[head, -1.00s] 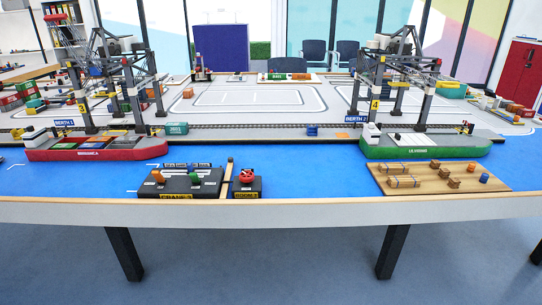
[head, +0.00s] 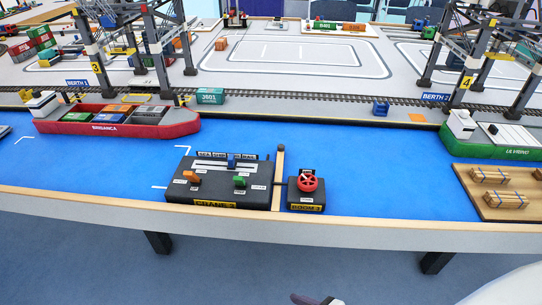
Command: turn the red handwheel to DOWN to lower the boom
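The red handwheel (head: 307,182) sits on top of a small black box labelled BOOM 3 (head: 306,207), near the front edge of the table. Its DOWN marking is too small to read. The larger black CRANE 3 control box (head: 225,203) stands just left of it, with orange and green levers. The crane marked 3 (head: 97,68) stands at the back left by the red ship; its boom is cut off by the top of the view. A small part of my own body shows at the bottom edge. Neither gripper is clearly visible.
The red ship (head: 115,122) is at the left. The blue surface between the ships is mostly clear.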

